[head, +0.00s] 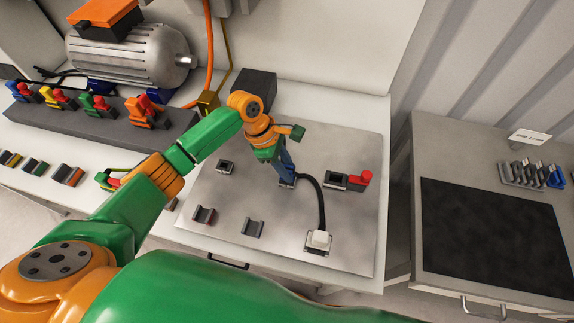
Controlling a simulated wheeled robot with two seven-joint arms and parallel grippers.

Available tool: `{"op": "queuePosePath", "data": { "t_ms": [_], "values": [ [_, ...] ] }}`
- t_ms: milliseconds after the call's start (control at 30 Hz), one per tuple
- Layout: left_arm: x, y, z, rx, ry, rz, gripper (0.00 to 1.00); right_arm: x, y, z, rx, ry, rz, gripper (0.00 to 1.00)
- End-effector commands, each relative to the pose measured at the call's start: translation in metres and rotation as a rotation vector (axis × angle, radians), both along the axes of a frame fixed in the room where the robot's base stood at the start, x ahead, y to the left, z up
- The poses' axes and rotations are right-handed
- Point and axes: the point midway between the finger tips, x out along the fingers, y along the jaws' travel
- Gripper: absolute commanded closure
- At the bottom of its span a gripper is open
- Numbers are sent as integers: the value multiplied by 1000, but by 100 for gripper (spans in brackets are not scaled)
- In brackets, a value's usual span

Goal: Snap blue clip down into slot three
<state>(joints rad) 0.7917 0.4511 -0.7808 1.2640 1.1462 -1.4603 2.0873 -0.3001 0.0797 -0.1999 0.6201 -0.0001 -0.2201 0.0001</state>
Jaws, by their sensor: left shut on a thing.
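My left gripper (284,160) reaches over the grey metal plate (280,205) from above and is shut on the blue clip (288,172). The clip stands about upright at the back-middle slot, its lower end at or just above the slot; I cannot tell if it is seated. The gripper hides part of the clip and slot. A black cable (321,200) runs from beside this slot to a white plug (320,239) in the front right socket. My right gripper is not in view.
Behind left are a dark rack (110,122) of coloured clips and a grey motor (130,55). A dark block (254,88) stands behind the plate. A bench with a black mat (490,235) is right.

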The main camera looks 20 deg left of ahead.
Motion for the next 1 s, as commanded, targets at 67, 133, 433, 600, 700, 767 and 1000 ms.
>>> {"op": "queuePosePath", "data": {
  "t_ms": [67, 133, 433, 600, 700, 767, 1000],
  "values": [
    [0, 0, -6, 0, 1, 1, 100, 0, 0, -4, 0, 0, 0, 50],
    [0, 0, -9, 1, 1, 0, 100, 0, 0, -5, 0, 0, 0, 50],
    [-1, 0, -12, 1, 2, -1, 100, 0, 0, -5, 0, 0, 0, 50],
    [-1, 0, -12, 1, 2, -1, 100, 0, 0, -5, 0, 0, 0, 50],
    [-1, 0, -13, 1, 3, 0, 100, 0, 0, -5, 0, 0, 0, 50],
    [-1, 0, -14, 1, 2, 0, 55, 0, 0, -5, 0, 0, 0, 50],
    [0, 0, -13, 1, 1, 0, 34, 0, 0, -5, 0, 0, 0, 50]
  ]
}}
